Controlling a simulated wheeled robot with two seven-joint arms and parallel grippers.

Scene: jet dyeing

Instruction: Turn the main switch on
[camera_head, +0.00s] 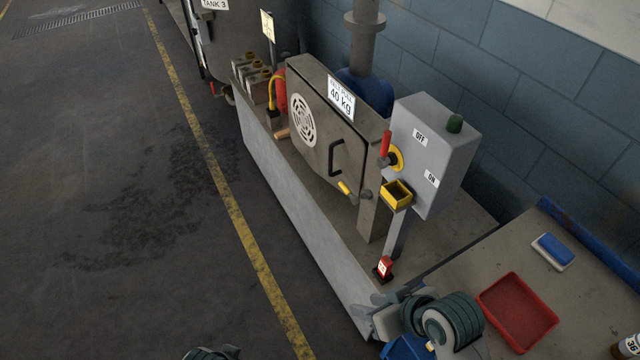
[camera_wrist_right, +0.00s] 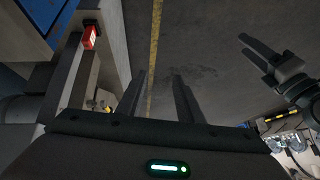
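The main switch is a grey box (camera_head: 432,150) on a post, with OFF marked above and ON below on its front. Its red handle (camera_head: 385,144) on a yellow hub (camera_head: 396,160) points up, on the OFF side. My right gripper (camera_head: 372,316) is low, below and in front of the box, apart from the handle. In the right wrist view its two fingers (camera_wrist_right: 160,92) stand apart with nothing between them. My left gripper (camera_wrist_right: 244,46) shows at the right of that view with a small gap between its fingers; only a dark bit of that arm shows at the head view's bottom edge.
A yellow holder (camera_head: 397,195) sticks out below the handle. A small red box (camera_head: 383,267) sits at the post's foot. A grey machine (camera_head: 325,120) stands left of the switch. A table at right holds a red tray (camera_head: 517,312). The floor at left is clear.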

